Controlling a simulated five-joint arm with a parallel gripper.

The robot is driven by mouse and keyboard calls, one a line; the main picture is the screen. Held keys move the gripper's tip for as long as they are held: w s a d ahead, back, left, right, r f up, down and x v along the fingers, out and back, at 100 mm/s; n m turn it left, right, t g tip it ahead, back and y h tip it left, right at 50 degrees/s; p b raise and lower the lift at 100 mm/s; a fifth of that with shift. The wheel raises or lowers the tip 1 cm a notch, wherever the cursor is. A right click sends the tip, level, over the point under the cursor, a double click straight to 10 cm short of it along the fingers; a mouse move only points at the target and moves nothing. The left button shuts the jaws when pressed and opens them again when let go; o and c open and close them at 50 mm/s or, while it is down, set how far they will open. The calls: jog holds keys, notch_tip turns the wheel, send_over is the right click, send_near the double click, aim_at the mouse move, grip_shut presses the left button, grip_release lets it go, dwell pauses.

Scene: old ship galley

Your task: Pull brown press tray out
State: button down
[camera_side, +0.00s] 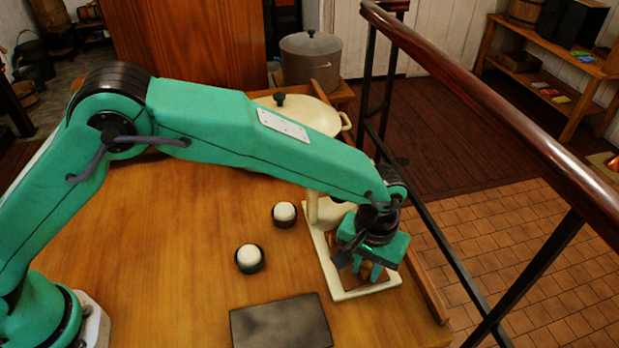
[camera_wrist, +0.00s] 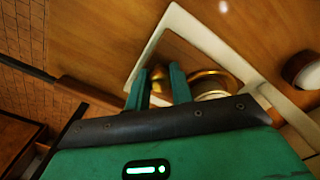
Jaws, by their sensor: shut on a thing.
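The cream press (camera_side: 323,250) stands near the table's right edge, with an upright post and a flat frame-like base. The base also shows in the wrist view (camera_wrist: 213,42). My gripper (camera_side: 367,272) points down over the front part of this base. In the wrist view its two fingers (camera_wrist: 160,92) are closed around a small brassy-brown part. This appears to belong to the brown press tray (camera_wrist: 214,84), a round shiny piece just right of the fingers. In the side view my gripper hides most of the tray.
Two dark cups with white contents (camera_side: 284,212) (camera_side: 249,257) stand left of the press. A dark flat slab (camera_side: 281,324) lies at the front. A cream lidded pot (camera_side: 310,116) is behind. A wooden edge strip (camera_side: 427,285) and a railing (camera_side: 480,90) bound the right side.

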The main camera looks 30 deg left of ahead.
jog(key=shift+s+d, duration=0.3)
jog(key=c, duration=1.2)
grip_release()
jog(key=shift+r, duration=3.95)
jog(key=shift+a, duration=0.15)
